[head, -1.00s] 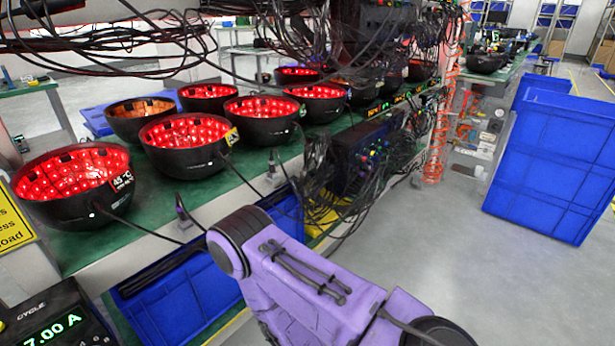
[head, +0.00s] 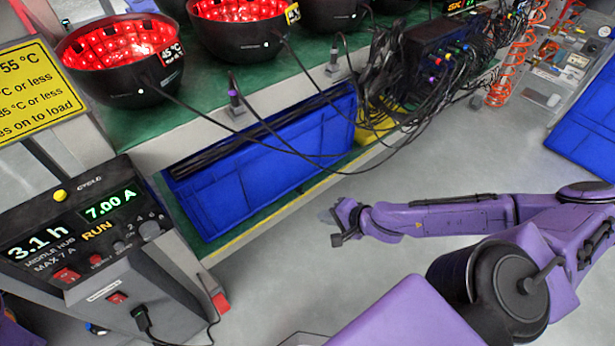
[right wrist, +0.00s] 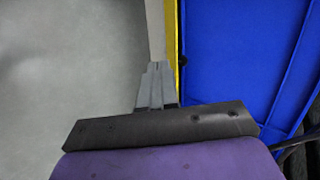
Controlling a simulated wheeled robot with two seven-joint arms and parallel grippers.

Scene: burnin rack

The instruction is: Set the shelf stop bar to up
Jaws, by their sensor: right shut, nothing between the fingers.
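A long dark bar (head: 265,132) runs along the front of the lower shelf, just under the green bench top and across the upper part of a blue crate (head: 270,178). It looks like the stop bar, but I cannot be sure. My right gripper (head: 335,222) is in front of the rack, lower than the bar and apart from it. In the right wrist view its fingers (right wrist: 155,85) are shut and empty, pointing along a pale edge with a yellow strip beside the blue crate. My left gripper is not in view.
Red-lit black bowls (head: 122,60) stand on the green bench top. Loose black cables hang before the rack from a dark control box (head: 435,50). A grey power unit (head: 110,240) reading 7.00 A stands at the left. The grey floor (head: 430,160) in front is open.

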